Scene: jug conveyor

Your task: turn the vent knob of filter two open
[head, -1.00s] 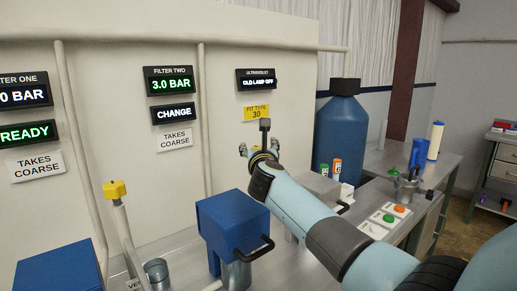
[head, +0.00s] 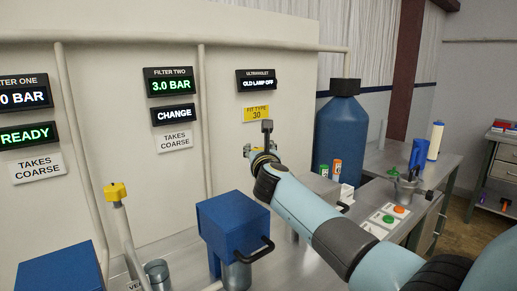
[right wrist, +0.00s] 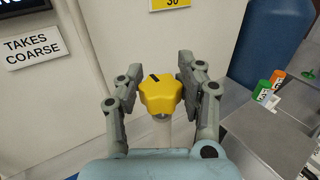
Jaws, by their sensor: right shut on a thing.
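A yellow lobed knob (right wrist: 160,94) with a dark slanted mark on top sits on a pale upright pipe in the right wrist view. My right gripper (right wrist: 157,90) has one finger on each side of it and is shut on it. In the head view my right gripper (head: 260,150) is in front of the panel, right of filter two's blue head (head: 232,222), and my arm hides the knob there. My left gripper is not in view.
Another yellow knob (head: 116,191) stands on a pipe left of filter two. A blue jug (head: 340,137) stands right of my gripper, with a green and an orange capped bottle before it. Coloured buttons (head: 389,219) lie on the bench at right.

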